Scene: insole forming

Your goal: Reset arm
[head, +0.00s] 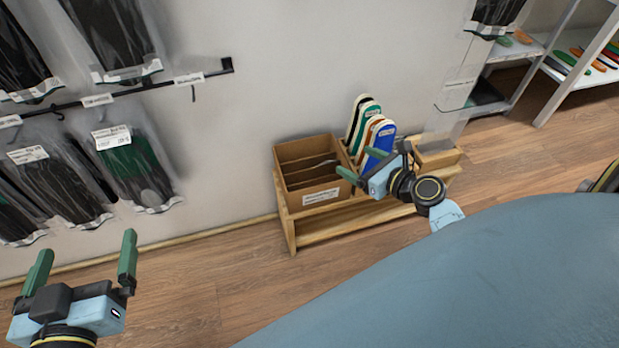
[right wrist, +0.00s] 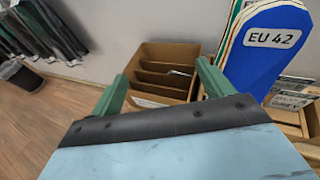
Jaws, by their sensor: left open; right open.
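My left gripper (head: 84,262) is at the lower left of the head view, its two green fingers spread apart with nothing between them. Only floor and wall lie behind it. My right gripper (head: 361,164) is in front of the wooden bench, near the upright insoles (head: 381,139) and the cardboard box (head: 307,168). In the right wrist view its green fingers (right wrist: 160,88) are apart and empty, with the divided box (right wrist: 160,72) beyond them. A blue insole marked EU 42 (right wrist: 264,50) stands to the right of the fingers.
A low wooden bench (head: 337,231) stands against the wall. Packaged dark items hang on a rail (head: 118,92) at the left. White shelves (head: 560,50) with coloured insoles are at the back right. A bin (right wrist: 22,77) shows in the wrist view. Open floor (head: 215,285) lies in front.

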